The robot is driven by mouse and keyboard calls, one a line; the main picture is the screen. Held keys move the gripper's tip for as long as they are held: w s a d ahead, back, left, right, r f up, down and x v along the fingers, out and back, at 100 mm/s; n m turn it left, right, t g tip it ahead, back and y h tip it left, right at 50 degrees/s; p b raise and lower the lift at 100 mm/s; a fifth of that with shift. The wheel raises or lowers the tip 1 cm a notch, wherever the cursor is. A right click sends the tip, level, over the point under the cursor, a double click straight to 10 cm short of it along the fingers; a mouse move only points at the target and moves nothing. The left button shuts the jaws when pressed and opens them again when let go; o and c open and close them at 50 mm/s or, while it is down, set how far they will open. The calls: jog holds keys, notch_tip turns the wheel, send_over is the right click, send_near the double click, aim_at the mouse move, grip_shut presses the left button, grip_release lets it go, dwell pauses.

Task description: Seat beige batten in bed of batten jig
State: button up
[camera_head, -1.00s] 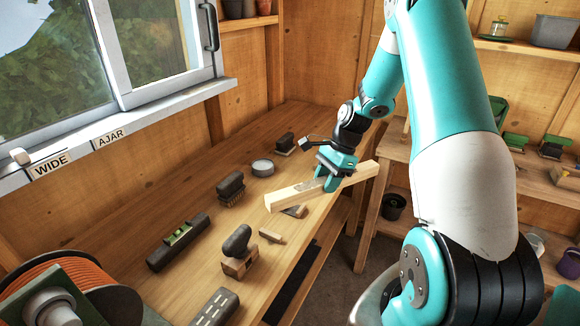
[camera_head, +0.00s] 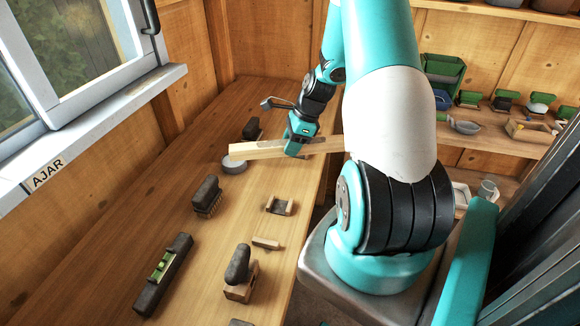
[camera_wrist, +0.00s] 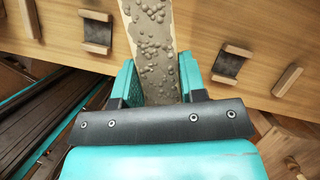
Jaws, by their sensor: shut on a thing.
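My gripper (camera_head: 296,146) is shut on the beige batten (camera_head: 256,150), a long pale wooden bar held across the jaws above the bench. In the wrist view the batten (camera_wrist: 152,45) runs between both teal fingers, and its facing side carries a rough grey, lumpy coating. A dark bed between two wooden blocks (camera_head: 280,205) lies on the bench, apart from the batten; it also shows in the wrist view (camera_wrist: 232,62). A second such piece (camera_wrist: 95,32) lies on the batten's other side. I cannot tell whether these two form the batten jig.
On the bench (camera_head: 150,200) stand a round grey tin (camera_head: 233,165), a dark brush (camera_head: 207,196), a green-vialed level (camera_head: 164,268), a dark-handled wooden block (camera_head: 239,275) and a small wooden stick (camera_head: 267,243). A shelf (camera_head: 470,140) with several items is at the right.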

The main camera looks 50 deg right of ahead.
aim_at(286, 178)
notch_tip(286, 178, down, 9)
jog(key=shift+f+p, duration=0.1)
jog(key=shift+p, duration=0.4)
jog(key=shift+f, duration=0.35)
jog(key=o, duration=1)
jog(key=shift+r, duration=0.1)
